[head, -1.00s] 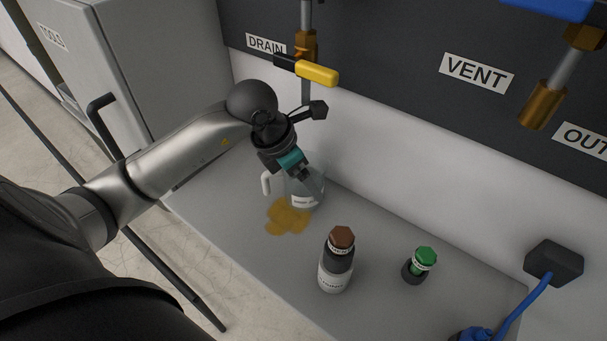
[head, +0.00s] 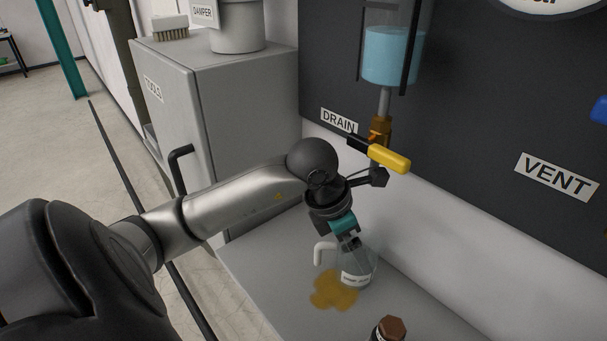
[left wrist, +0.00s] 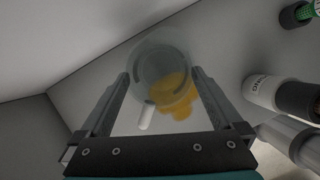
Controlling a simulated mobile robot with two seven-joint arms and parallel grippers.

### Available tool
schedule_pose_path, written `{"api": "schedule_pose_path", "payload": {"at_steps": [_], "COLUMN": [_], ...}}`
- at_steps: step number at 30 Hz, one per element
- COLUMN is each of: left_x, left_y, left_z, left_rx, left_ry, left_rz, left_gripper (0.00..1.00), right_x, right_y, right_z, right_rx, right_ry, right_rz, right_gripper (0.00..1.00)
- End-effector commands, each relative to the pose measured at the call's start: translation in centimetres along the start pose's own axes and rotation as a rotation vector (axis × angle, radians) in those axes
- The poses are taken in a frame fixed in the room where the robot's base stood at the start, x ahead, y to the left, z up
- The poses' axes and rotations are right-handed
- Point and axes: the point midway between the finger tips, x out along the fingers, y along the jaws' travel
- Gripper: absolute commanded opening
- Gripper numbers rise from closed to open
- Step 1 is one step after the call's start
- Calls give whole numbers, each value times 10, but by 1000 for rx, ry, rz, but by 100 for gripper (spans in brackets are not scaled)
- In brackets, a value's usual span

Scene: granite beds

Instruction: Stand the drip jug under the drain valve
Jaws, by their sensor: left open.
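The drip jug (head: 358,272) is clear, with a white handle and a pale label. It stands upright on the grey bench beside an amber puddle (head: 334,290). My left gripper (head: 352,245) is above it, pointing down, its fingers open. In the left wrist view the jug (left wrist: 165,72) shows between the open fingers (left wrist: 163,88); I cannot tell whether they touch it. The drain valve (head: 380,130), brass with a yellow lever (head: 386,156), is on the dark panel above, by the DRAIN label (head: 339,121). My arm partly hides the space below it. My right gripper is out of view.
A brown-capped bottle (head: 388,330) stands at the bench front; the left wrist view also shows a green-capped one (left wrist: 302,13). A grey tools cabinet (head: 240,110) stands left of the bench. A sight glass with blue liquid (head: 390,60) is above the valve.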

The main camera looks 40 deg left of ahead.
Motion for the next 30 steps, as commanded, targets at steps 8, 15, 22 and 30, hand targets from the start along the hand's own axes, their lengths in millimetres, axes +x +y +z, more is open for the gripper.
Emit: {"api": "schedule_pose_path", "payload": {"at_steps": [8,15,22,30], "left_x": [-9,-17,-24,-32], "left_y": [0,0,-1,-1], "left_z": [-34,-54,-69,-88], "left_rx": [-1,-2,-4,-3], "left_ry": [7,6,3,4], "left_rz": [-1,-1,-4,-5], "left_gripper": [100,100,100,100], "right_x": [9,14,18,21], "right_y": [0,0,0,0], "right_z": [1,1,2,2], "right_rx": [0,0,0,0], "right_ry": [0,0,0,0], "right_rz": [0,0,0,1], "right_gripper": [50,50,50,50]}}
